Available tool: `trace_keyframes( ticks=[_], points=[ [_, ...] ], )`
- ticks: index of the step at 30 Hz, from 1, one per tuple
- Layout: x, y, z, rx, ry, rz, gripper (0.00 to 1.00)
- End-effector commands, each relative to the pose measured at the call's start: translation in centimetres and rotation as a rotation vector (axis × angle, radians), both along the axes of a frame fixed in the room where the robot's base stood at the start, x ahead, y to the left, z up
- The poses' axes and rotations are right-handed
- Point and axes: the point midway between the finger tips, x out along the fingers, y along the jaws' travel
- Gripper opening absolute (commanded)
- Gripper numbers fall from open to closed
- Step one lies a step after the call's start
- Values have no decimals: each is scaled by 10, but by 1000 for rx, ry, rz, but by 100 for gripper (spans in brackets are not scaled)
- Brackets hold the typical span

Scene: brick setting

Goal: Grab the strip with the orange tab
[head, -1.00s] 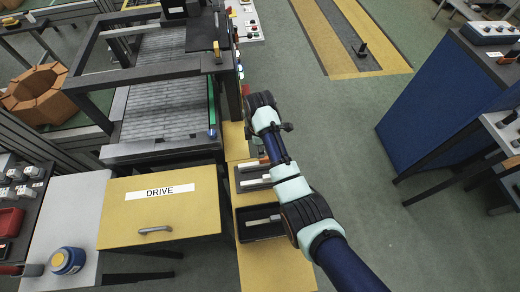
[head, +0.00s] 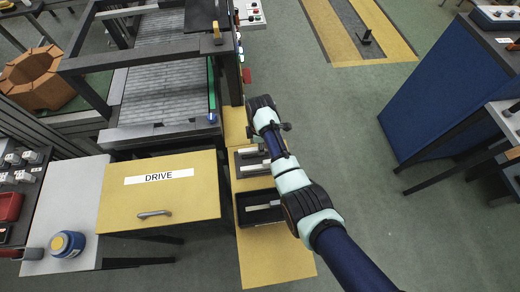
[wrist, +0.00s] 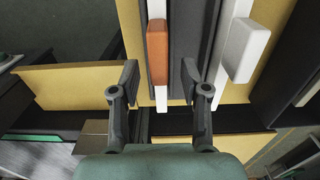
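In the wrist view, a white strip with an orange tab (wrist: 157,50) lies in a dark grey tray (wrist: 184,30). My gripper (wrist: 159,70) is open, with one finger to each side of the orange tab in the picture. Gaps show between the fingers and the tab, and I cannot tell the height between them. A second white strip with a white tab (wrist: 240,48) lies to the right of the right finger. In the head view my arm covers the gripper, and the orange tab cannot be made out by the tray (head: 243,171).
A black tray (head: 245,218) with a pale strip stands nearer on the yellow bench (head: 262,260). The yellow DRIVE cabinet (head: 190,200) is to the left, the conveyor (head: 155,75) beyond it. A blue panel (head: 430,110) stands right, with open floor between.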

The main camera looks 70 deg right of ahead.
Motion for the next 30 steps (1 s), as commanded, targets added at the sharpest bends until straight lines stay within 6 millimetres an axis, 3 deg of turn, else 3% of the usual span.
trace_keyframes(
  ticks=[1,8,22,26,30],
  points=[
    [0,0,0,0,0,0,38],
    [0,0,0,0,0,0,0],
    [0,0,8,-1,-1,0,0],
    [1,-1,28,-2,-2,0,0],
    [1,-1,68,-5,-4,0,0]
  ],
)
